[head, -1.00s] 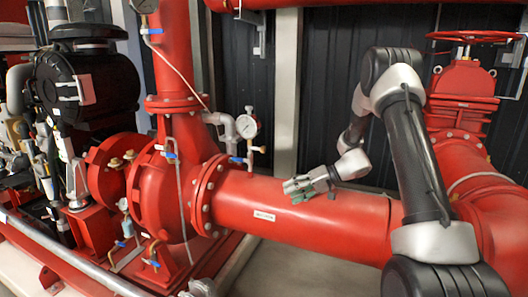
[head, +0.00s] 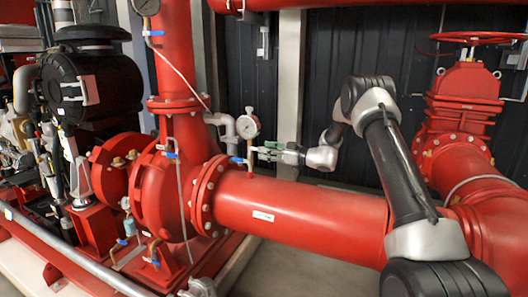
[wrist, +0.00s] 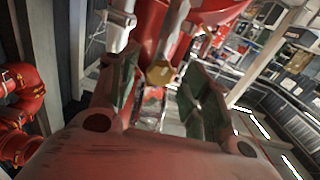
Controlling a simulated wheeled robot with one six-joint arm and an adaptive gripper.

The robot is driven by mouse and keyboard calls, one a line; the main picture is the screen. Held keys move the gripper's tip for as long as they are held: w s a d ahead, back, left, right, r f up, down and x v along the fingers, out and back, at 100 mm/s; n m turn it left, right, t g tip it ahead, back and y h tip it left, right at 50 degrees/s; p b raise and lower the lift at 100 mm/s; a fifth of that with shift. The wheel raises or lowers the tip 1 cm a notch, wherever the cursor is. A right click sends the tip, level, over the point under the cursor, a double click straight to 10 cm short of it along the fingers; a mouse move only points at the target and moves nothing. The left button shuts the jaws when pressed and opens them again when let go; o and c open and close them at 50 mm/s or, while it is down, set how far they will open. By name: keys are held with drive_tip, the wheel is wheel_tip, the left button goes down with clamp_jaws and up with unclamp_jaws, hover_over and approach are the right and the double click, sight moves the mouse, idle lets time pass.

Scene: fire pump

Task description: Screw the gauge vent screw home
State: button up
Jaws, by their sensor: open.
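The gauge (head: 248,126) is a round white dial on a short stem above the red horizontal pipe. In the wrist view a brass, hex-shaped screw head (wrist: 160,73), seemingly the gauge vent screw, sits between my finger pads, with a gap visible on the sides. My gripper (head: 262,151) is open and reaches in from the right, level, just below and right of the dial. In the head view the fingers hide the screw. I cannot tell whether the pads touch it or how far in the screw is.
A blue-handled valve (head: 238,160) is left of the gauge stem. The red pipe (head: 300,210) runs below my gripper. A pale column (head: 291,90) and dark wall panels stand behind. A red gate valve (head: 464,95) is at the right.

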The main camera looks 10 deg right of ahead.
drive_tip(key=shift+x, duration=0.85)
drive_tip(key=c, duration=1)
drive_tip(key=shift+c, duration=0.2)
